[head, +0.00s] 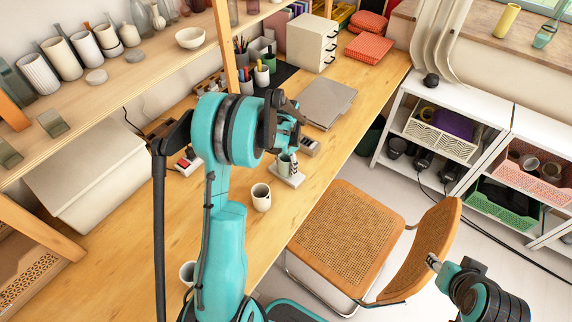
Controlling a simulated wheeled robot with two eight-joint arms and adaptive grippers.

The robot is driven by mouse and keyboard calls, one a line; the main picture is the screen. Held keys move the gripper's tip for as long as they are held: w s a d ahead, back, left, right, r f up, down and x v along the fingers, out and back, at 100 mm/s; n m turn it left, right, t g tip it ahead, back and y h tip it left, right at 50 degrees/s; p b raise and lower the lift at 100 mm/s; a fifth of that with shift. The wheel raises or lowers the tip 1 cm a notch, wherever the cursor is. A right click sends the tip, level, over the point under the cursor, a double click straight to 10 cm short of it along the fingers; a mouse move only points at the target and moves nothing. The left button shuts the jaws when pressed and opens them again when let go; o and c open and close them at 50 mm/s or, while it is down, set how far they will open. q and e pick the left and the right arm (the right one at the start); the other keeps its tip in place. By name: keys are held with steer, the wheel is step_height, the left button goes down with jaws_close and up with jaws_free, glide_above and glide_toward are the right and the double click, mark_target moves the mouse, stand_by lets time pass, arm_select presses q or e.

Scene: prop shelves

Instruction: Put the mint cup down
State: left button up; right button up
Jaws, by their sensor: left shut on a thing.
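My left gripper (288,152) is over the wooden desk, pointing down. It is shut on the mint cup (284,164), which looks small and pale green and is partly hidden by the fingers. The cup is roughly upright, just over or on a small white pad-like object (291,178); I cannot tell if they touch. My right arm comes in at the lower right beside the chair. Its end (433,263) is partly in view, and its fingers cannot be made out clearly.
A cream cup (261,197) stands on the desk (150,247) near the left gripper. Another cup (187,272) is nearer. A grey laptop-like slab (327,103) lies behind. A cane chair (345,235) stands by the desk edge. A shelf of pottery (140,75) runs above left.

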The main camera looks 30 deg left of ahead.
arm_select(q)
steer(key=o, duration=1.3)
steer(key=shift+f, duration=0.1)
steer(key=shift+r+p, duration=0.35)
steer(key=shift+r, duration=0.05)
step_height(320, 180, up, 11)
steer(key=p, duration=0.3)
steer(key=s+d+r+n+t, duration=0.2)
steer(key=s+d+r+t, duration=0.1)
steer(key=s+d+r, duration=0.6)
steer(key=s+d+t, duration=0.1)
steer(key=s+d, duration=0.1)
steer(key=s, duration=0.1)
steer(key=s+d+n+t, duration=0.1)
steer(key=s+d, duration=0.1)
steer(key=s, duration=0.1)
steer(key=s+d+r+t, duration=0.1)
steer(key=s+d+t, duration=0.1)
steer(key=s, duration=0.2)
steer(key=shift+d+n, duration=0.25)
steer(key=shift+n, duration=0.15)
steer(key=shift+f, duration=0.1)
